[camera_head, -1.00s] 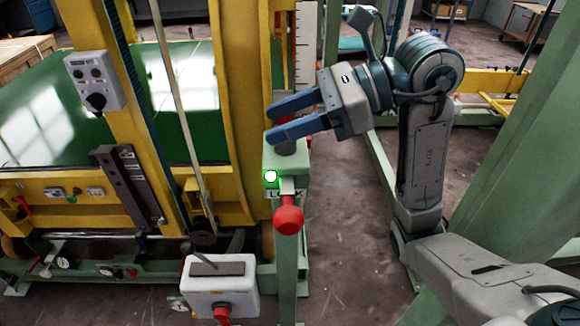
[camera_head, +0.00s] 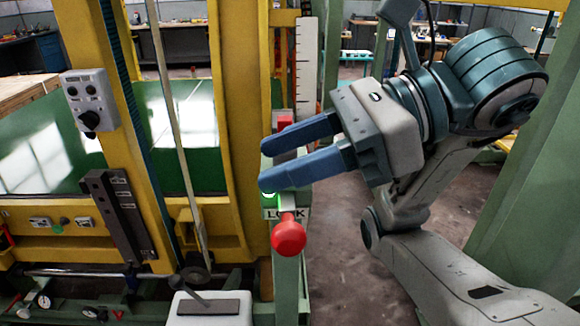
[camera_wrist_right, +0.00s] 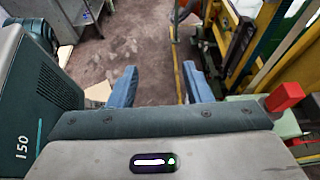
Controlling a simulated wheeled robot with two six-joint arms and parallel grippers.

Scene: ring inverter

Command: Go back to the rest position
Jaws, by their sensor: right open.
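My right gripper (camera_head: 268,165) is open and empty in the head view, its two blue fingers apart. In that view its fingers overlap the top of the green lock post. The red ball knob (camera_head: 288,237) stands out at the front of this post, below the fingers, near a label (camera_head: 284,213) that seems to read LOCK. A green light (camera_head: 270,196) shows partly beside the lower finger. In the right wrist view the two fingers (camera_wrist_right: 157,88) are spread with bare floor between them. A red block (camera_wrist_right: 284,97) shows to their right. My left gripper is not in view.
The yellow machine frame (camera_head: 235,110) with its green panel fills the left. A grey control box (camera_head: 88,100) is fixed to it. A white box (camera_head: 208,308) stands at the bottom. A green pillar (camera_head: 525,170) rises at right. Bare floor (camera_head: 340,240) lies right of the post.

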